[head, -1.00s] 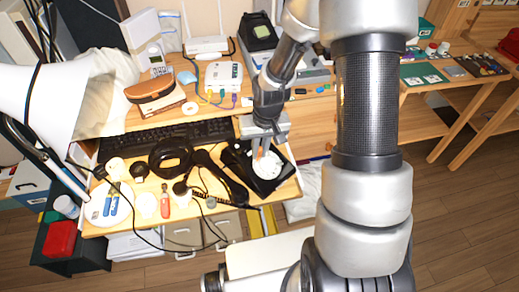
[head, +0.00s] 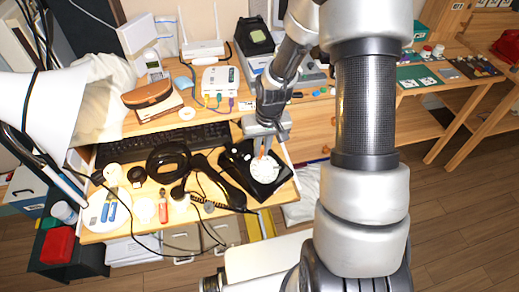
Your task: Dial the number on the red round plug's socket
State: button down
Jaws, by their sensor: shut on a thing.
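A black dial phone (head: 281,184) with a round white dial (head: 263,172) sits at the right front of the desk. Its black handset (head: 221,181) appears to lie off to the left. My gripper (head: 264,146) is above the back part of the dial, pointing down. It is shut on a thin orange stick (head: 262,153), whose tip is at or close above the dial; I cannot tell if they touch. A white box (head: 219,82) with yellow, green and purple cables stands on the shelf behind. No red round plug or readable number can be made out.
A black keyboard (head: 165,140) lies behind the phone. Headphones (head: 169,157), a red-handled tool (head: 162,210), a white plate (head: 104,214) and loose cables crowd the desk to the left. A white lamp (head: 45,105) stands far left.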

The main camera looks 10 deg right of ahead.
jog(key=shift+d, duration=0.1)
jog(key=shift+w+d, duration=0.15)
jog(key=shift+d, duration=0.35)
dwell(0.3)
jog(key=shift+d+f, duration=0.25)
jog(key=shift+d, duration=0.45)
jog(key=shift+s+d+f, duration=0.2)
jog(key=shift+s+d, duration=0.15)
jog(key=shift+d, duration=0.1)
jog(key=shift+s+d+f, duration=0.25)
jog(key=shift+s+d, duration=0.1)
jog(key=shift+s, duration=0.1)
dwell(0.3)
